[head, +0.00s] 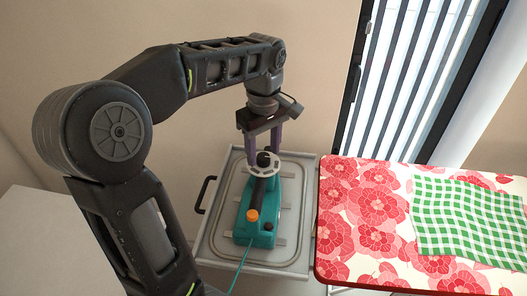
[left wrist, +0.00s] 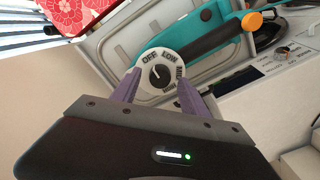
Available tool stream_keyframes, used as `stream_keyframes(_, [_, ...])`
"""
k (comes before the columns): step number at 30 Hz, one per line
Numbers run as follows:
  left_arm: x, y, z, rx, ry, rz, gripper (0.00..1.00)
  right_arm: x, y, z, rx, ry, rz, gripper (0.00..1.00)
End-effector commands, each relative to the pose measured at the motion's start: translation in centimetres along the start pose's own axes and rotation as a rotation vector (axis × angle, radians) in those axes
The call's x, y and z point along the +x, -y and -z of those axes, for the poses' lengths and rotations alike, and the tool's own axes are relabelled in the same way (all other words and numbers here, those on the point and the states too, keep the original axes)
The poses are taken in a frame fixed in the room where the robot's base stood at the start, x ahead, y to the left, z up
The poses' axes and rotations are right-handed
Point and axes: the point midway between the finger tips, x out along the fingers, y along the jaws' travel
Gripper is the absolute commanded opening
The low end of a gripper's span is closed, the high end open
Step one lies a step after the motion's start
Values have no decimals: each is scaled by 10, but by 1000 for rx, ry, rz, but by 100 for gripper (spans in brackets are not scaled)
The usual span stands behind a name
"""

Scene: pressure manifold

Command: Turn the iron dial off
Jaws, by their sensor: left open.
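The teal iron (head: 257,232), with a dark handle, rests on a grey tray; its teal body also shows in the left wrist view (left wrist: 208,42). The iron's dial (left wrist: 162,60) is a white disc with a black centre knob, marked OFF, LOW and more words at the right; in the head view it (head: 253,170) is at the iron's far end. I cannot tell surely which mark the knob points to. My left gripper (head: 263,148) is open above the dial; in the left wrist view its two purple fingers (left wrist: 159,82) reach to either side of the dial. Contact is unclear.
An ironing board (head: 345,235) with a red floral cover stands right of the tray (head: 214,230). A green checked cloth (head: 465,225) lies on it. A teal cord (head: 238,268) runs from the iron's near end. A wall and a blind-covered window are behind.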

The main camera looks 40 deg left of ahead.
Motion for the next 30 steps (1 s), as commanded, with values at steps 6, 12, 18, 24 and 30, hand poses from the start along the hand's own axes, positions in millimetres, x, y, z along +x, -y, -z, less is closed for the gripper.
stream_keyframes(6, [-36, -1, 0, 1, -3, -6, 52, 2, 0, 0, -1, -1, 1, 80])
stream_keyframes(12, [-66, 0, 0, 0, -1, -2, 52, -19, 6, -2, 3, 4, -5, 80])
stream_keyframes(18, [-69, 0, 0, 0, 0, -2, 52, -21, 6, -3, 6, 7, -8, 80])
stream_keyframes(24, [-68, 0, 0, 0, 0, -2, 52, -20, 6, -3, 6, 7, -8, 80])
stream_keyframes(30, [-68, 0, 0, 0, 0, -2, 52, -20, 6, -3, 5, 7, -7, 80])
